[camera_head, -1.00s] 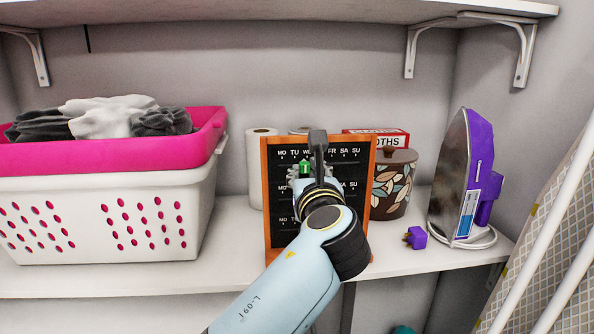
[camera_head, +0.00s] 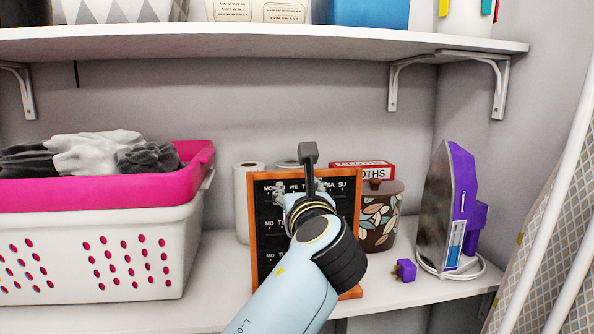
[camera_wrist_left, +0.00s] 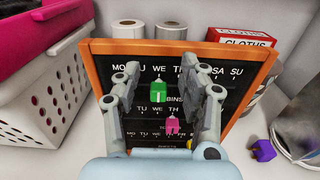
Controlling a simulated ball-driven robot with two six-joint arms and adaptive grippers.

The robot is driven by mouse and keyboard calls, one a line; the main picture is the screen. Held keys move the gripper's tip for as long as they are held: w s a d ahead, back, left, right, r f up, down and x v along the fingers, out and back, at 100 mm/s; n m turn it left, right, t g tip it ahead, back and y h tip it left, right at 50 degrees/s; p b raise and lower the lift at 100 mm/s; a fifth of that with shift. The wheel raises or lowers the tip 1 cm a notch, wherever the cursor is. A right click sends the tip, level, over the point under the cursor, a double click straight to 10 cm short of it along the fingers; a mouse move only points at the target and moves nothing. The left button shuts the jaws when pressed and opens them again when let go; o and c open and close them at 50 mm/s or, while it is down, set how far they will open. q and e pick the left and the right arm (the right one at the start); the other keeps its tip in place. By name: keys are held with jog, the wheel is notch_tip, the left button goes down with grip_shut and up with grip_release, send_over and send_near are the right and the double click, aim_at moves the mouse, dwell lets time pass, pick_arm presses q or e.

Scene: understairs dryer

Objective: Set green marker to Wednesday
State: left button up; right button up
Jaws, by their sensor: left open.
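The day board (camera_head: 256,245), black with an orange wooden frame, stands on the shelf; it also shows in the left wrist view (camera_wrist_left: 92,62). The green marker (camera_wrist_left: 158,92) hangs on the top row, just below the WE label in that view. A pink marker (camera_wrist_left: 172,126) sits on the row below, near TH. My left gripper (camera_head: 298,188) is open in front of the board's top row. In the left wrist view its fingers (camera_wrist_left: 165,90) stand on either side of the green marker, with gaps to it. The gripper hides the green marker in the head view. My right gripper is not in view.
A laundry basket (camera_head: 95,240) stands left of the board. Paper rolls (camera_head: 246,190), a red and white box (camera_head: 372,169) and a leaf-patterned pot (camera_head: 380,215) stand close behind and beside it. A purple iron (camera_head: 452,210) and plug (camera_head: 404,270) are at right. An upper shelf (camera_head: 250,42) hangs above.

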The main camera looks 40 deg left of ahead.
pick_arm(q)
notch_tip(320, 180, up, 6)
jog(key=shift+r, duration=0.25)
jog(key=shift+d, duration=0.1)
dwell(0.4)
